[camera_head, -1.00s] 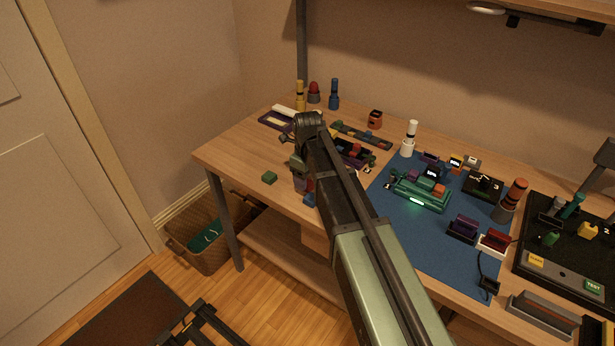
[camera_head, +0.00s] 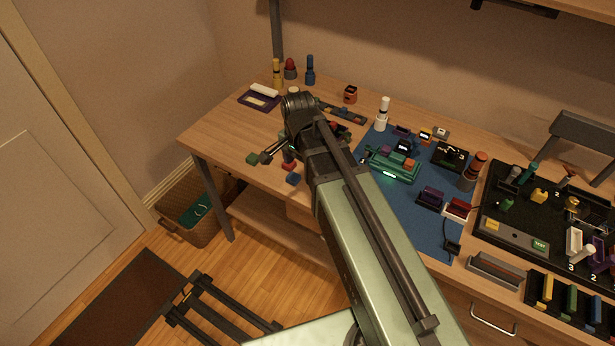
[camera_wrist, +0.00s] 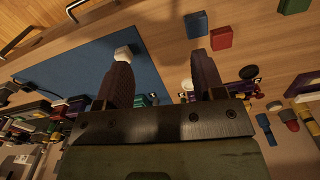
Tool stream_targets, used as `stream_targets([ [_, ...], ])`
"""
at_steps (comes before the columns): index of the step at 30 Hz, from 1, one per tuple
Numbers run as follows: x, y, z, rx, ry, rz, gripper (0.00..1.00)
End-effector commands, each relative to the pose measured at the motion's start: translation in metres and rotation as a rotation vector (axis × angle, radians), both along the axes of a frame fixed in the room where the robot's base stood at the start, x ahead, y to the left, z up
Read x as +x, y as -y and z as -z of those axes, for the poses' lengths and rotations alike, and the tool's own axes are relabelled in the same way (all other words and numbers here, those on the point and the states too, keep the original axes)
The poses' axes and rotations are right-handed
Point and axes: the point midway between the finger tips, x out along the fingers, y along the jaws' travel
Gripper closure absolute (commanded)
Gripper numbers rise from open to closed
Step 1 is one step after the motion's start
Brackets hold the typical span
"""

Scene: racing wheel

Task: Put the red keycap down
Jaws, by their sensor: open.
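The red keycap (camera_head: 289,167) lies on the wooden table near its front edge, just behind a blue keycap (camera_head: 293,179). In the wrist view the red keycap (camera_wrist: 222,37) is on bare wood beside the blue one (camera_wrist: 196,25), beyond the right fingertip. My gripper (camera_head: 268,154) is raised, with its dark fingers pointing left, apart from the red keycap. In the wrist view my gripper (camera_wrist: 161,55) has its two fingers spread wide with nothing between them. A pale object shows at the left fingertip; I cannot tell whether they touch.
A green block (camera_head: 252,159) lies on the table left of the red keycap. The blue mat (camera_head: 425,225) with a green device (camera_head: 392,169) is to the right. Yellow, red and blue items stand at the back left. My arm hides part of the table's middle.

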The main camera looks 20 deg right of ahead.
Motion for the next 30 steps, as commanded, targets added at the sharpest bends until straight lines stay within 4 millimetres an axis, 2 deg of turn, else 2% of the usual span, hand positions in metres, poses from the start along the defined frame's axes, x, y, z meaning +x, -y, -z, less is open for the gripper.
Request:
stream_targets([
  [1, -0.028, 0.0, 0.0, 0.0, 0.0, -0.205, 0.37],
  [3, -0.052, 0.001, 0.0, 0.0, 0.0, -0.508, 0.37],
  [6, -0.074, 0.001, 0.0, -0.001, 0.0, -0.817, 0.37],
  [9, -0.082, 0.001, 0.0, -0.001, -0.001, -0.968, 0.37],
  [30, -0.081, 0.001, 0.0, -0.001, -0.001, -0.999, 0.37],
])
